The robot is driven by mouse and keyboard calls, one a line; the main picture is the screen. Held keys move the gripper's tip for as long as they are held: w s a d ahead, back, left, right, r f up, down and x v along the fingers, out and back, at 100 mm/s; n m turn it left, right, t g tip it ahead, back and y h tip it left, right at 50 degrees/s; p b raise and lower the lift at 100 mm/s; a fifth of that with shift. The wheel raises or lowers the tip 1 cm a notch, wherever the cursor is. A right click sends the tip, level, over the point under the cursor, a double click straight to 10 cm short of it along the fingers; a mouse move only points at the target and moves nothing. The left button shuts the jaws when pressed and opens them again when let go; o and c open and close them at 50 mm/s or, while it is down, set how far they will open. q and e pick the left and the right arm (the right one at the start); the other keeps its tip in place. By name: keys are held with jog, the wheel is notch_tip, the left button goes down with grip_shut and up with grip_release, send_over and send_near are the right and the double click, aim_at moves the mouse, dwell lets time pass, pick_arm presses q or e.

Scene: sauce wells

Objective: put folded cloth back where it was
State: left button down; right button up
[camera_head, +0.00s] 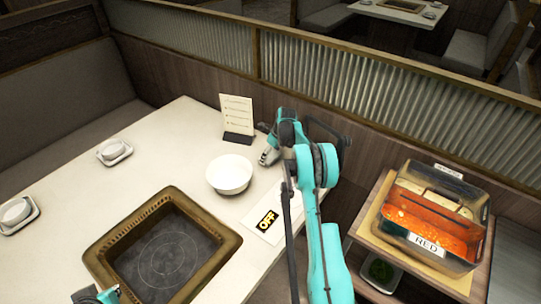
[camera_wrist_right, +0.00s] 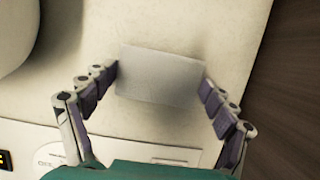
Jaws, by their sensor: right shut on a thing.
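A folded cloth (camera_wrist_right: 160,76), a pale grey rectangle, lies between the fingers of my right gripper (camera_wrist_right: 160,82) in the right wrist view. The fingers are shut on its left and right edges. The tabletop shows behind it; I cannot tell whether the cloth touches the table. In the head view my right gripper (camera_head: 267,155) is over the table's far right part, between the white bowl and the table edge. The cloth is hidden there by my arm. A small part of my left gripper (camera_head: 95,296) shows at the bottom left; its fingers are not clear.
A white bowl (camera_head: 229,174) stands left of my right gripper, a menu stand (camera_head: 237,119) behind it. A lidded box labelled RED (camera_head: 427,243) stands on a side shelf at right.

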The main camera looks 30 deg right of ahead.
jog(key=shift+f, duration=0.1)
jog(key=o, duration=1.1)
jog(key=shift+c, duration=0.2)
